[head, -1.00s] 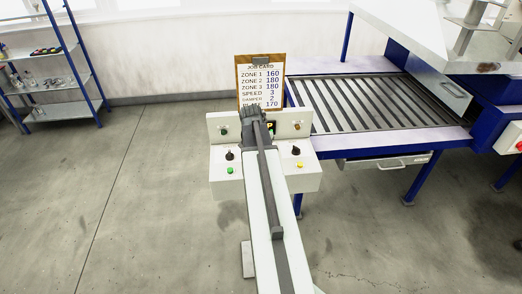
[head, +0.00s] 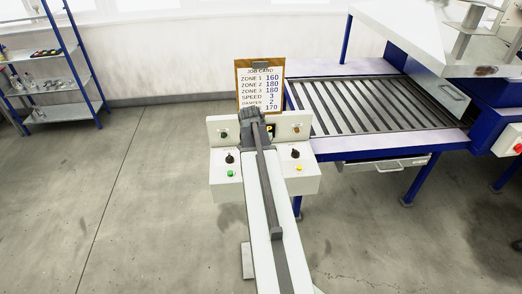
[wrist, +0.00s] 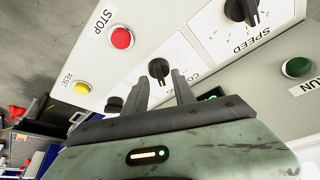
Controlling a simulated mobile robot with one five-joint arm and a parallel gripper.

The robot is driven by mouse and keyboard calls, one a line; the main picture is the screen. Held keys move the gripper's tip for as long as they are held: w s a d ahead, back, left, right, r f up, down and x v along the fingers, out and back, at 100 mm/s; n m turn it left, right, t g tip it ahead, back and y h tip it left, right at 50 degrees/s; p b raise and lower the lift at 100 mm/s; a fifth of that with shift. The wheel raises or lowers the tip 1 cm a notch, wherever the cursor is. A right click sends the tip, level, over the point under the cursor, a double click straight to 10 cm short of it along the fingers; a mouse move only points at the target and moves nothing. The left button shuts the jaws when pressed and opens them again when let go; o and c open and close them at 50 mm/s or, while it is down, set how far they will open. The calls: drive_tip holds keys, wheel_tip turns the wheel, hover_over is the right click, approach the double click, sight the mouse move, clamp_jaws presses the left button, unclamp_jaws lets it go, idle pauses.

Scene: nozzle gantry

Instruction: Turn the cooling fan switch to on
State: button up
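The control box (head: 222,190) stands in the middle of the head view. In the wrist view a black rotary knob (wrist: 158,68) sits on its white face, beside a partly hidden label that seems to start with "COO". I take this knob for the cooling fan switch; its setting cannot be read. My gripper (wrist: 160,79) is open, its two fingers apart and pointing towards this knob. The knob shows between and just beyond the fingertips; I see no grip on it. In the head view my gripper (head: 252,115) is over the box's upper part, and my arm hides the middle.
The wrist view shows a red STOP button (wrist: 122,38), a yellow RESET button (wrist: 82,88), a SPEED knob (wrist: 241,10), a green RUN button (wrist: 297,67) and another black knob (wrist: 114,104). A job card (head: 260,72) stands behind the box. A slatted conveyor (head: 365,106) is at right.

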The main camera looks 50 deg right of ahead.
drive_tip(key=p+v, duration=0.4)
drive_tip(key=v, duration=0.2)
drive_tip(key=shift+p, duration=0.3)
drive_tip(key=shift+r, duration=0.1)
